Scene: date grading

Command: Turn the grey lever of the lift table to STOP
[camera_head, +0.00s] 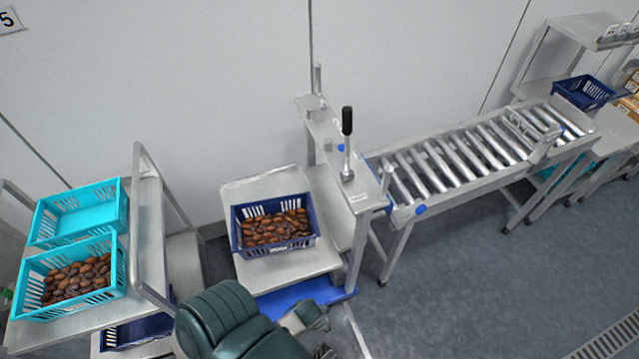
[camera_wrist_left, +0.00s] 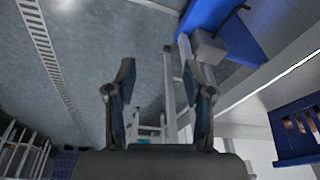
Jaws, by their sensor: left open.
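A lever with a grey metal shaft (camera_head: 347,163) and a black grip stands upright on the narrow metal frame beside the lift table (camera_head: 235,195). A small label is on the frame near its foot; its writing is too small to read. The lift table has a grey top and a blue base (camera_head: 283,303). My left gripper (camera_wrist_left: 159,75) is open and empty in the wrist view, with the floor and metal legs beyond it. A grey box (camera_wrist_left: 208,47) sits by a blue base there. My left forearm is low in the head view, apart from the lever.
A dark blue crate (camera_head: 236,232) of dates stands on the lift table. Two turquoise crates (camera_head: 120,280) stand on a rack at left, the near one holding dates. A roller conveyor (camera_head: 475,180) runs right from the frame. The floor (camera_head: 450,300) in front is clear.

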